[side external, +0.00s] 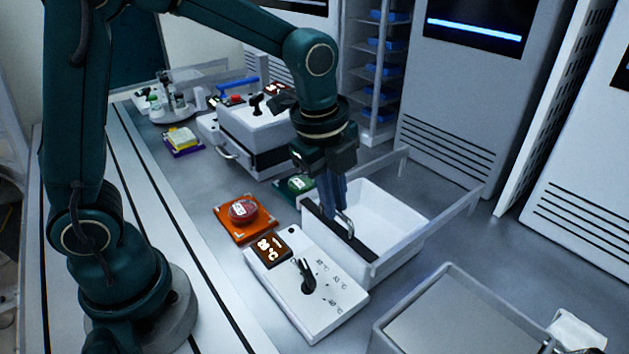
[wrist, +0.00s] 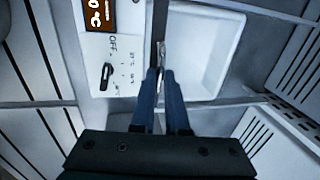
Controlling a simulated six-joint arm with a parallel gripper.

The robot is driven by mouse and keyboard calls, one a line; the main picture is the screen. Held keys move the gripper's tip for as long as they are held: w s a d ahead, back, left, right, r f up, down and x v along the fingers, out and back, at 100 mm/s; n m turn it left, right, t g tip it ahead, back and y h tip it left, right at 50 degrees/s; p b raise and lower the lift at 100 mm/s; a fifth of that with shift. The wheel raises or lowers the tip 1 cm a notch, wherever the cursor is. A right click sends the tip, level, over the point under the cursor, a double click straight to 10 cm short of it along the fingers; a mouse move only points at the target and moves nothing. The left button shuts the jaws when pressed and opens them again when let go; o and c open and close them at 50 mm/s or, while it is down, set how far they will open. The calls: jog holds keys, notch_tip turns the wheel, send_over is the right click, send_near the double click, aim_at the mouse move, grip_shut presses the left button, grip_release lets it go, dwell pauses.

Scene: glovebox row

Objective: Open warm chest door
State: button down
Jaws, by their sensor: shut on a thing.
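The warm chest (side external: 392,212) is a white box with a pale, empty-looking interior facing up, and it also shows in the wrist view (wrist: 203,48). A black strip (side external: 322,222) runs along its near side and carries a metal bar handle (side external: 349,229). My gripper (side external: 338,208) points down at this strip, its blue fingers shut on the handle. In the wrist view the fingers (wrist: 164,76) meet the handle (wrist: 161,50) beside the white interior. The fingers hide part of the handle.
A control panel (side external: 328,308) with a lit temperature display (side external: 270,248) and black knob (side external: 307,277) lies in front. An orange base (side external: 230,227) with a red round item is beside it. A grey bin (side external: 462,318) stands front right. Another white chest (side external: 255,125) stands behind left.

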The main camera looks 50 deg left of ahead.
send_over(373, 206)
jog(key=shift+r, duration=0.1)
dwell(0.7)
jog(key=c, duration=0.9)
grip_release()
